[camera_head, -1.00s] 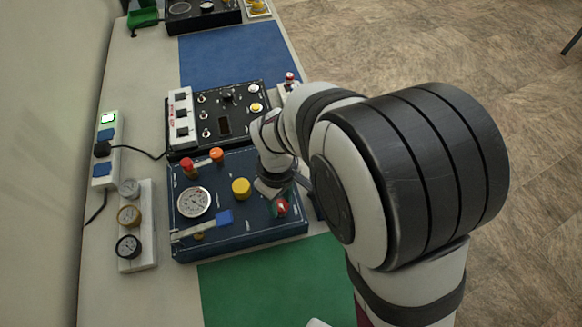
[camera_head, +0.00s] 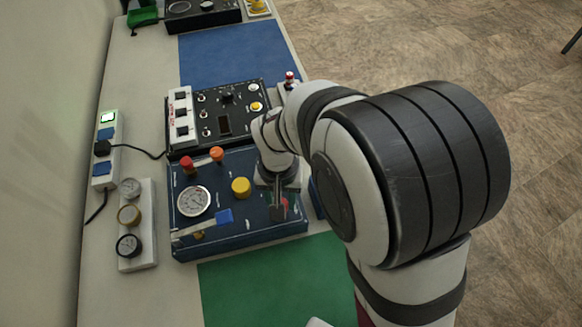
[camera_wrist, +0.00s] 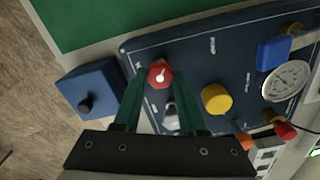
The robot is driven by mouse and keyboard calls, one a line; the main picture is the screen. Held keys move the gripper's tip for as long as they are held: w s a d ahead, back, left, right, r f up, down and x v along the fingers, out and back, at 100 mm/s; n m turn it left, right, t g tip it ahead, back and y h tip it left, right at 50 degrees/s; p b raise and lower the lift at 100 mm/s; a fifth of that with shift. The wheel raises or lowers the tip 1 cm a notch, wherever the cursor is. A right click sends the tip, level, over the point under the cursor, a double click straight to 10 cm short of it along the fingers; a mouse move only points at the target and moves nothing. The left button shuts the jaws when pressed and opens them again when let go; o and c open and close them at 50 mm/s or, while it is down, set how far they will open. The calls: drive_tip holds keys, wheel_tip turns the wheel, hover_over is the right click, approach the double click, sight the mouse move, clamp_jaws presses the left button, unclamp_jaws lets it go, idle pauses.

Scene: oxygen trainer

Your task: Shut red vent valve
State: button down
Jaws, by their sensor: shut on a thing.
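The red valve knob (camera_wrist: 160,72), with a white pointer mark on top, is at the near right corner of the dark blue panel (camera_head: 262,236). In the wrist view my gripper (camera_wrist: 160,84) has its two green fingers on either side of this knob, shut on it. In the head view my gripper (camera_head: 279,207) comes down over that corner and hides most of the knob. The knob's exact turn position is hard to read.
A yellow knob (camera_head: 241,187), a round gauge (camera_head: 194,201), a blue lever handle (camera_head: 224,217), and red (camera_head: 187,163) and orange (camera_head: 217,154) knobs share the panel. A black switch box (camera_head: 237,97) stands behind. The green mat (camera_head: 270,280) in front is clear.

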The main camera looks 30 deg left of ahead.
drive_tip(key=m, duration=0.5)
drive_tip(key=shift+m, duration=0.3)
drive_tip(key=m, duration=0.5)
drive_tip(key=shift+m, duration=0.3)
drive_tip(key=shift+c, duration=2.3)
unclamp_jaws()
